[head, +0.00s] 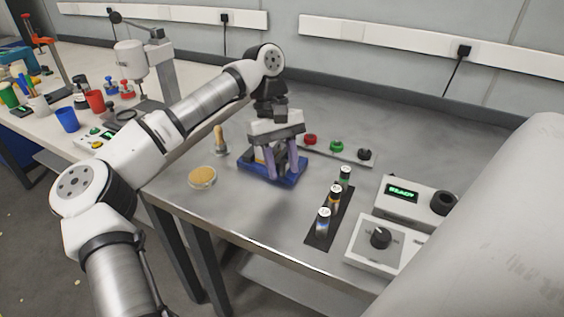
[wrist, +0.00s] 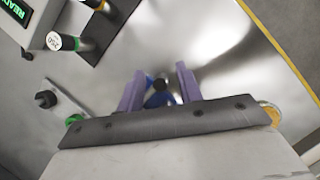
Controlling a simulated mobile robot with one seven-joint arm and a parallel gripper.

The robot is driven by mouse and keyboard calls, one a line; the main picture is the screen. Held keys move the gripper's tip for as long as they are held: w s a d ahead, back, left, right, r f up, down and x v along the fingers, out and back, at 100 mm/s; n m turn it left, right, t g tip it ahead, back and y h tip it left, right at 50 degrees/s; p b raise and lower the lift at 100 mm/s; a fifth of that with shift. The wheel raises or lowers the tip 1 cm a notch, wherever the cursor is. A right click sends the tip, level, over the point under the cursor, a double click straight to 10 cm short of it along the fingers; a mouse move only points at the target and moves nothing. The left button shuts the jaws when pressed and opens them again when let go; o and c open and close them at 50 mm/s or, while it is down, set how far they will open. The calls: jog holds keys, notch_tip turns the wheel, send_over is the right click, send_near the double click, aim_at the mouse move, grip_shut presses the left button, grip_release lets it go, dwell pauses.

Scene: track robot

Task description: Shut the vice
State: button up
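The blue vice (head: 258,174) sits on the grey metal bench near its left part, under my gripper. My gripper (head: 282,176) points down over it, with its two purple fingers spread apart. In the wrist view a small blue part of the vice (wrist: 158,99) and a dark round knob (wrist: 160,84) show between the fingers (wrist: 160,72). Clear space shows between each finger and the knob.
A round dish (head: 202,177) and a wooden-handled tool (head: 219,140) stand left of the vice. A strip with coloured knobs (head: 336,146) lies behind right. A black rack of vials (head: 320,233) and two control boxes (head: 385,240) stand right. Bare bench lies in front.

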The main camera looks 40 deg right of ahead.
jog(key=shift+c, duration=0.3)
grip_shut()
